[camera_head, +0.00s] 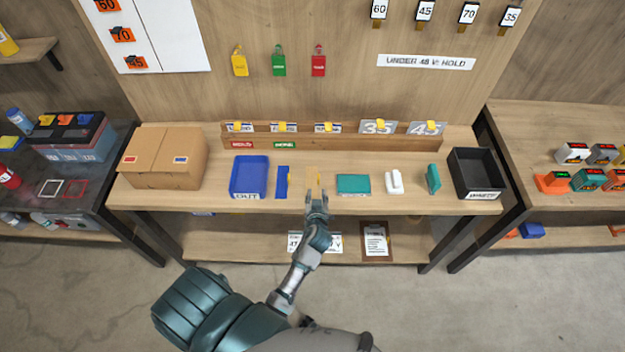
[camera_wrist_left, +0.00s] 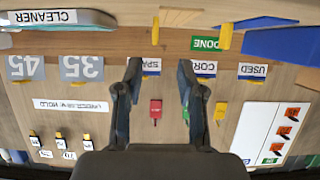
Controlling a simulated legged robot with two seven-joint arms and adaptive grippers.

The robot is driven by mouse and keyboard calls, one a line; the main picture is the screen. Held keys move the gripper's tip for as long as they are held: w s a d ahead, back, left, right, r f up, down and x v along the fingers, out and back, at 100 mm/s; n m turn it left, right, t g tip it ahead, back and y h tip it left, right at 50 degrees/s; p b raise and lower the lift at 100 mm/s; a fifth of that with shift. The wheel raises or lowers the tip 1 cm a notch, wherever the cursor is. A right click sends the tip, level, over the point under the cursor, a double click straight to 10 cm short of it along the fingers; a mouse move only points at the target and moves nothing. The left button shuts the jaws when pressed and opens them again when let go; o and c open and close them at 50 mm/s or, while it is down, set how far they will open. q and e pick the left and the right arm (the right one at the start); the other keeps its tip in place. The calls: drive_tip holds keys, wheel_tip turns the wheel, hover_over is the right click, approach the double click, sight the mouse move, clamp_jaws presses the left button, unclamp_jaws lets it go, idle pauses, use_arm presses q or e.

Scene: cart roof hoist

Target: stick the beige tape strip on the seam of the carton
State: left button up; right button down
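The carton (camera_head: 165,157) is brown and stands at the left end of the bench, with a seam line across its top. A pale beige piece, apparently the tape strip, lies near the bench middle, partly hidden by my left gripper (camera_head: 318,193); a thin orange-yellow part shows just beyond the fingers. In the left wrist view a beige strip (camera_wrist_left: 186,17) with yellow pieces near its ends is at the top edge. My left gripper (camera_wrist_left: 157,75) has its fingers apart there, with nothing visible between them. Contact with the strip cannot be told. My right gripper is not in view.
A blue tray (camera_head: 249,176) and a blue bar (camera_head: 283,182) lie between carton and gripper. To the right are a teal block (camera_head: 353,184), a white item (camera_head: 395,182), a teal item (camera_head: 433,178) and a black bin (camera_head: 475,172). A card rail (camera_head: 330,142) runs behind.

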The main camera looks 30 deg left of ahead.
sight(313, 179)
use_arm(q)
drive_tip(key=x, duration=0.5)
drive_tip(key=shift+w+d, duration=0.2)
drive_tip(key=shift+d, duration=0.1)
drive_tip(key=shift+w, duration=0.35)
drive_tip(key=x, duration=0.3)
drive_tip(key=p+x, duration=0.1)
drive_tip(key=x, duration=0.1)
drive_tip(key=shift+a+r, duration=0.2)
drive_tip(key=shift+r, duration=0.15)
drive_tip(key=shift+w+a+f, duration=0.1)
drive_tip(key=shift+w+a, duration=0.05)
drive_tip(key=shift+a, duration=0.15)
drive_tip(key=shift+d, duration=0.2)
drive_tip(key=c, duration=0.7)
drive_tip(key=shift+d, duration=0.15)
clamp_jaws()
